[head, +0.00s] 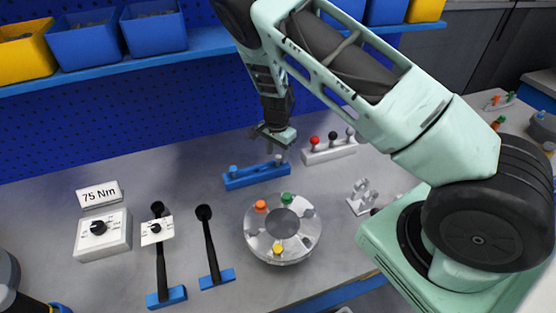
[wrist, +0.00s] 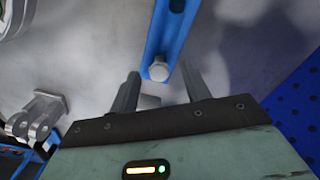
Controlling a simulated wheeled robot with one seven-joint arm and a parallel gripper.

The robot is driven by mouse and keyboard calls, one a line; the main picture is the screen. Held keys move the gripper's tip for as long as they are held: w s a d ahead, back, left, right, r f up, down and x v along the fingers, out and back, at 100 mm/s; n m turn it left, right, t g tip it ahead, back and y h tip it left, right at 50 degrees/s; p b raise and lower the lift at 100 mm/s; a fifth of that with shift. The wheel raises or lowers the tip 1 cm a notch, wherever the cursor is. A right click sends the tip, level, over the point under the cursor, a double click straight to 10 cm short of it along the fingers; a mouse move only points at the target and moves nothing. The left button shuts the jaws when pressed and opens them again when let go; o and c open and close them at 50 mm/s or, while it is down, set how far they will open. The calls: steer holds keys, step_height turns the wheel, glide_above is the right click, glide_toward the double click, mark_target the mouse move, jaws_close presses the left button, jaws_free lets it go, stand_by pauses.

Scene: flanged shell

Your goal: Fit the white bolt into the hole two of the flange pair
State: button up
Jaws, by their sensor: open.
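A pale, whitish hex-headed bolt (wrist: 158,72) stands at the end of the blue rack (wrist: 170,25) in the wrist view. In the head view a pale bolt (head: 279,160) shows at the right end of the blue rack (head: 257,176), just below my gripper (head: 274,140). My gripper (wrist: 160,87) is open, with the bolt head appearing between its fingertips; it holds nothing. The round metal flange pair (head: 255,238) lies in front of the rack, with orange (head: 260,206), green (head: 286,198) and yellow (head: 278,249) bolts in it. Hole numbers are not readable.
A white rack (head: 320,157) with red, black and grey-white bolts stands to the right of the blue rack. A grey clevis bracket (head: 361,198) stands right of the flange. Torque tools (head: 211,245) and a dial box (head: 103,236) are left. Shelf bins (head: 153,28) hang behind.

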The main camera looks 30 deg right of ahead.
mark_target(278, 157)
steer(key=shift+s+d+f+p, duration=0.1)
steer(key=shift+f+p, duration=0.3)
steer(key=shift+f, duration=1.1)
jaws_close()
steer(key=shift+r, duration=0.15)
